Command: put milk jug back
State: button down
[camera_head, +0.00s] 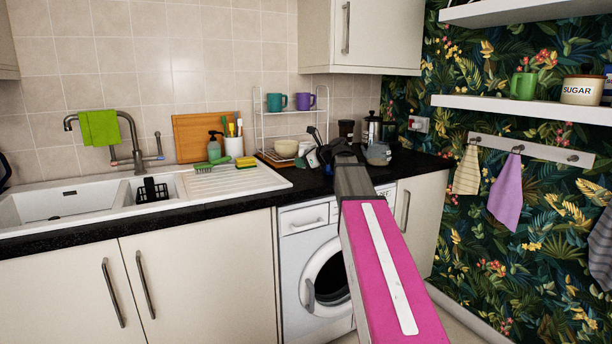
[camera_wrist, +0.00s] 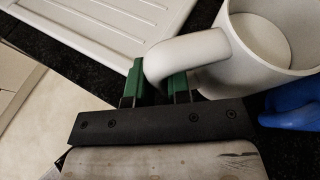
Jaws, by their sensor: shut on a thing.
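The white milk jug (camera_wrist: 275,40) is at the upper right of the wrist view, its open mouth and inside showing. Its thick handle (camera_wrist: 185,52) curves toward my gripper (camera_wrist: 158,85). The green fingers are shut on the handle, one on either side of it. In the head view, the jug (camera_head: 312,158) shows small and partly hidden beside my arm, over the dark counter to the right of the draining board. I cannot tell whether its base touches the counter.
A blue object (camera_wrist: 292,104) is close beside the jug. The white draining board (camera_wrist: 100,30) lies to the left. A cafetiere (camera_head: 371,129) and glass jug (camera_head: 377,154) stand right. Shelves hang at upper right.

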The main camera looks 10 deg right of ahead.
jog(key=shift+w+d+f, duration=0.75)
jog(key=shift+w+d, duration=0.1)
jog(key=shift+w, duration=0.05)
jog(key=shift+f, duration=2)
jog(key=c, duration=1.1)
grip_release()
jog(key=shift+f, duration=0.1)
